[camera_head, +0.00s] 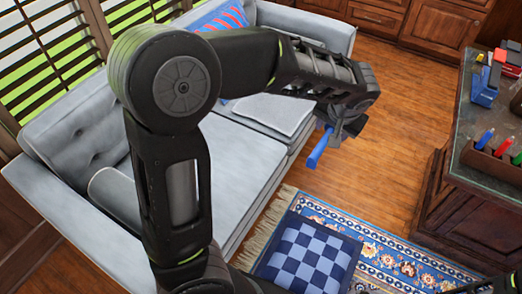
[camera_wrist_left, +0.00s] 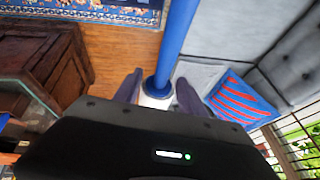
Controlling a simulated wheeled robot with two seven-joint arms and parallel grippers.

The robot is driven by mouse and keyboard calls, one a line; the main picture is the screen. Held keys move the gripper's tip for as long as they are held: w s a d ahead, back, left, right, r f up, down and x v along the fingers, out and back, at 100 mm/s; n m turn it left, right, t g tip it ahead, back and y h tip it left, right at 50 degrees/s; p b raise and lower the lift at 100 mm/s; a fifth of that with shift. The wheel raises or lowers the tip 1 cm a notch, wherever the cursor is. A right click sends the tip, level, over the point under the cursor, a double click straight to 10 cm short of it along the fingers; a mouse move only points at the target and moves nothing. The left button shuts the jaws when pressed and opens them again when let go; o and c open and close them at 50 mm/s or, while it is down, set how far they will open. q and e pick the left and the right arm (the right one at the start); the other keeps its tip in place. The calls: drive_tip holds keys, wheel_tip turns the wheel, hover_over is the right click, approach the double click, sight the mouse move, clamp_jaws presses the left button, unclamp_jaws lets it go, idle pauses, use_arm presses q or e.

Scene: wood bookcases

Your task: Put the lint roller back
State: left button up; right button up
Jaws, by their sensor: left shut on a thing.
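The lint roller (camera_head: 319,150) shows in the head view as a blue handle hanging slanted below my left gripper (camera_head: 338,126). In the left wrist view, the blue handle of the lint roller (camera_wrist_left: 178,38) runs away from the camera, and a white part sits between the fingers of my left gripper (camera_wrist_left: 158,94). The left gripper is shut on it and holds it in the air, above the wood floor in front of the sofa. The rest of the roller is hidden by the gripper. My right gripper is not in view.
A grey sofa (camera_head: 75,140) with cushions stands at the left. A dark desk (camera_head: 455,180) with a glass top stands at the right, holding a pen tray (camera_head: 490,160) and several small items. A checkered blue cushion (camera_head: 303,255) lies on a patterned rug (camera_head: 400,265). The floor between is clear.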

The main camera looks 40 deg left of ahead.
use_arm(q)
drive_tip(key=shift+s, duration=0.1)
